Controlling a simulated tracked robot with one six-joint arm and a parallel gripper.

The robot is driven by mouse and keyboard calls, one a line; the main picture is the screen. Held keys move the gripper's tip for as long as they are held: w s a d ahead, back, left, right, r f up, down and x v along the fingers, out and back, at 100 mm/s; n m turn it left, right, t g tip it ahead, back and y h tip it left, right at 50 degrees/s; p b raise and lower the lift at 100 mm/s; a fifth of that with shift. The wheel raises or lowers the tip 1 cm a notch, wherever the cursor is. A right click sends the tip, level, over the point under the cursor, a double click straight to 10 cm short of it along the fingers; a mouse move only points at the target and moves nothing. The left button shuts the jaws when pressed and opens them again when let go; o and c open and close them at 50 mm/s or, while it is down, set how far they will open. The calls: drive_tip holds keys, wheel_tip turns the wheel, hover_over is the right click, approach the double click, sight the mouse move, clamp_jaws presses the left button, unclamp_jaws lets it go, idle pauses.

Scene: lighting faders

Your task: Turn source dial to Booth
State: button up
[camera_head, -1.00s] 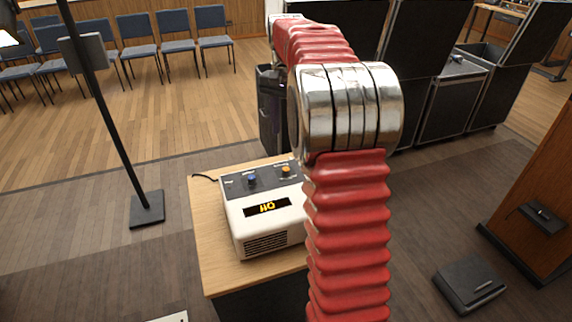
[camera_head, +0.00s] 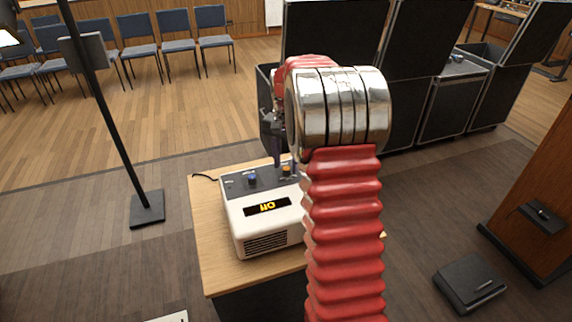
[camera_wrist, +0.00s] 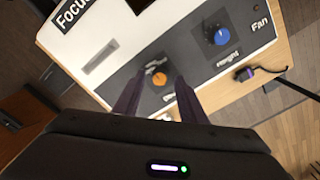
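A cream box with a dark top panel (camera_head: 235,186) sits on a small wooden table. An orange dial (camera_wrist: 159,79) and a blue dial (camera_wrist: 217,35) are on its panel. The orange dial (camera_head: 286,169) is partly hidden by my gripper in the head view. The blue dial is labelled Height; the label by the orange dial is mostly covered, so I cannot read it. A display (camera_head: 267,207) on the box's front shows upside-down amber text like "Off". My gripper (camera_wrist: 160,82) is open, its dark fingers to either side of the orange dial; contact is not clear.
The wooden table (camera_head: 210,270) has little bare top around the box. A Fan label and a plug with a cable (camera_wrist: 246,73) lie by the panel's edge. A black stand (camera_head: 147,208) is at left, dark cases (camera_head: 450,105) behind at right.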

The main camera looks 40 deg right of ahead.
drive_tip(key=shift+f, duration=0.5)
clamp_jaws()
